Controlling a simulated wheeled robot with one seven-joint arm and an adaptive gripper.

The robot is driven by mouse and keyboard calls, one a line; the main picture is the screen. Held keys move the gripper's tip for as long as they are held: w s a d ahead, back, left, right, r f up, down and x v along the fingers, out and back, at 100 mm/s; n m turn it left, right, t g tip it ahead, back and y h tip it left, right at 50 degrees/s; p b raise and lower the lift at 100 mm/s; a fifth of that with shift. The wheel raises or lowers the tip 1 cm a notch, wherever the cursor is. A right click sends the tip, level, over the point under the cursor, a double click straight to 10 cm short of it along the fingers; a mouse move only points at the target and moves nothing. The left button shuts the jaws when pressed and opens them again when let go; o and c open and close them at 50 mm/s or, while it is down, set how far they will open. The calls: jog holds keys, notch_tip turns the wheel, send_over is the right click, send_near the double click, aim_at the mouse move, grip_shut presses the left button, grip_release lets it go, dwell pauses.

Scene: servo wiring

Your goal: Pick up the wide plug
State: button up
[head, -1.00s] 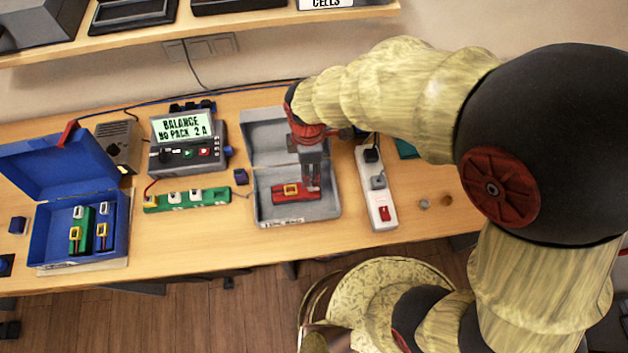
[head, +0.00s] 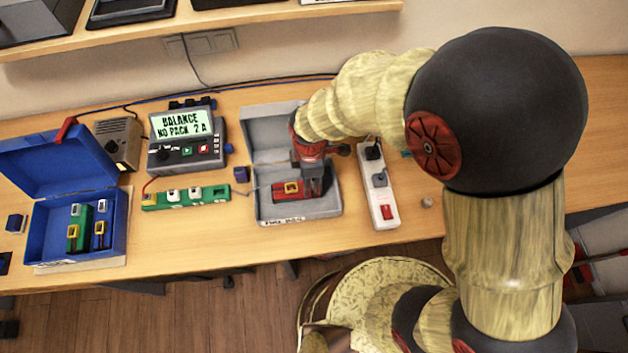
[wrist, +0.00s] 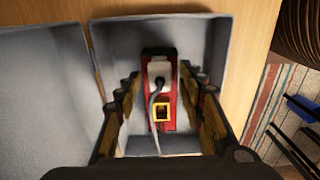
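A red pack (head: 281,197) lies in the grey open case. In the wrist view the red pack (wrist: 170,122) carries a white plug (wrist: 159,72) with a grey cable, and a yellow-rimmed square connector (wrist: 162,113) nearer me. The white plug looks the wider; I cannot be sure it is the wide plug. My gripper (wrist: 159,75) is open, its fingers on either side of the pack, apart from it, the white plug between the tips. In the head view my gripper (head: 314,180) is low over the case and hides the plug.
The grey case (head: 325,208) has walls around the pack. A power strip (head: 379,190) stands close on its right. A green board (head: 185,199) with white plugs and a charger (head: 187,150) are left. A blue box (head: 121,235) with packs is further left.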

jog(key=shift+c, duration=1.2)
jog(key=c, duration=0.7)
jog(key=shift+r, duration=0.1)
jog(key=shift+r, duration=0.6)
jog(key=s+a+r+p, duration=0.2)
jog(key=s+a+r, duration=0.7)
jog(key=s+r, duration=0.1)
jog(key=shift+s+r, duration=0.35)
jog(key=shift+r, duration=0.45)
jog(key=shift+p, duration=0.3)
